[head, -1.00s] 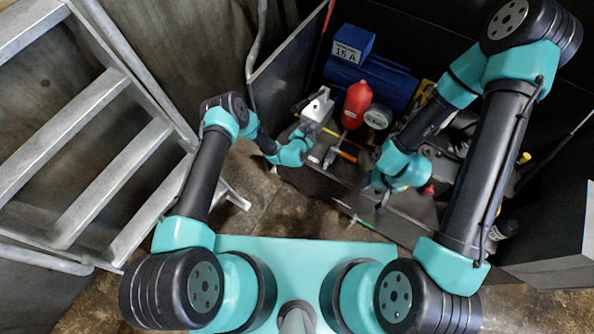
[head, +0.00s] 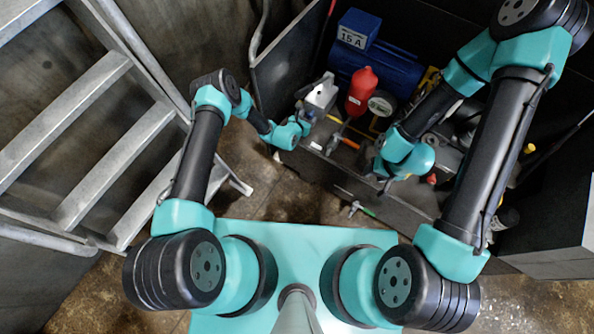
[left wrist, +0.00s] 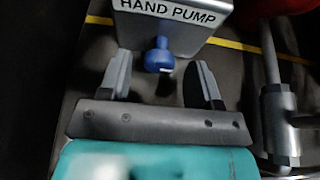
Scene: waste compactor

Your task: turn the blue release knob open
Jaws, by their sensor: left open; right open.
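The blue release knob (left wrist: 159,57) shows in the left wrist view, on the lower front of a grey box labelled HAND PUMP (left wrist: 172,25). My left gripper (left wrist: 160,75) is open, with one finger on each side of the knob's line and the knob in the gap near the fingertips. I see no contact with the knob. In the head view my left gripper (head: 305,122) is beside the pale hand pump box (head: 321,92); the knob cannot be made out there. My right gripper (head: 383,180) is over the compactor's front edge, away from the pump, its fingers partly hidden.
A red cylinder (head: 361,90), a round gauge (head: 381,103) and a blue motor with a 15 A box (head: 357,30) stand behind and right of the pump. An orange-handled tool (head: 348,143) lies nearby. A metal stair (head: 90,150) stands at the left.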

